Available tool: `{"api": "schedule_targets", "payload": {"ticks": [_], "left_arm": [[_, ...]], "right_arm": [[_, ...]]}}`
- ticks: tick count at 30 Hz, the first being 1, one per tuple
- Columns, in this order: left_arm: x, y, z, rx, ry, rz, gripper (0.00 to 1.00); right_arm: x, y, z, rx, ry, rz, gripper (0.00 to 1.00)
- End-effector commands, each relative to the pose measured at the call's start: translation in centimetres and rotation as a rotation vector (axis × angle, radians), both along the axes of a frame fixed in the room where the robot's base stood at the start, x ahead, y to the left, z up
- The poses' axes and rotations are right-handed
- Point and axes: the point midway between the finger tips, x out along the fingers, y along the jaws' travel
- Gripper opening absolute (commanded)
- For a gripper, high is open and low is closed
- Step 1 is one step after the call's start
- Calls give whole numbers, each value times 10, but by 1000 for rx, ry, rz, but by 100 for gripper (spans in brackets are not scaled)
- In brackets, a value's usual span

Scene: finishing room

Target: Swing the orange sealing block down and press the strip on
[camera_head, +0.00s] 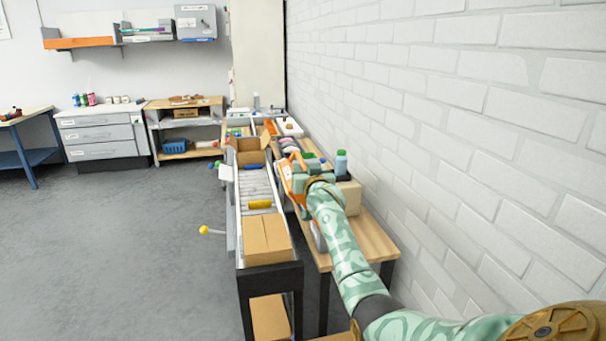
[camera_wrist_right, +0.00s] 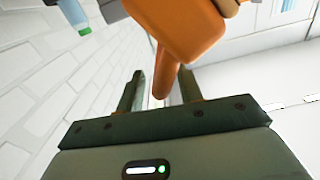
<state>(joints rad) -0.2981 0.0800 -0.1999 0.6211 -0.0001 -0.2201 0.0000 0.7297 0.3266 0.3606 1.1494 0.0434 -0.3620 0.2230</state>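The orange sealing block (camera_head: 286,173) is at the right side of the roller conveyor, partly hidden by my right arm. In the right wrist view it is a large orange body (camera_wrist_right: 178,28) with a narrow orange bar pointing down from it. My right gripper (camera_wrist_right: 160,88) is open, with its two dark green fingers on either side of the bar and gaps showing beside it. In the head view the right gripper (camera_head: 299,166) overlaps the orange parts. I cannot make out the strip. My left gripper is not in view.
A closed carton (camera_head: 264,239) lies at the conveyor's near end, with an open carton (camera_head: 250,157) farther back. A yellow piece (camera_head: 259,204) lies between them. A yellow-knobbed lever (camera_head: 204,230) sticks out left.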

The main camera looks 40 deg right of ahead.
Motion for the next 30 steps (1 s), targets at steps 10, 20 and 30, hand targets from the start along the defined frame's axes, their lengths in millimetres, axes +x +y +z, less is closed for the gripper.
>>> {"api": "schedule_targets", "payload": {"ticks": [10, 20, 30], "left_arm": [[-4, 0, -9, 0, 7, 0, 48], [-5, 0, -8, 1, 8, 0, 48], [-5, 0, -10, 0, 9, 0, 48]], "right_arm": [[17, -9, 0, -1, 2, 0, 36], [16, -9, 0, -1, 2, 0, 0], [18, -7, -3, -26, 17, -1, 0]]}}
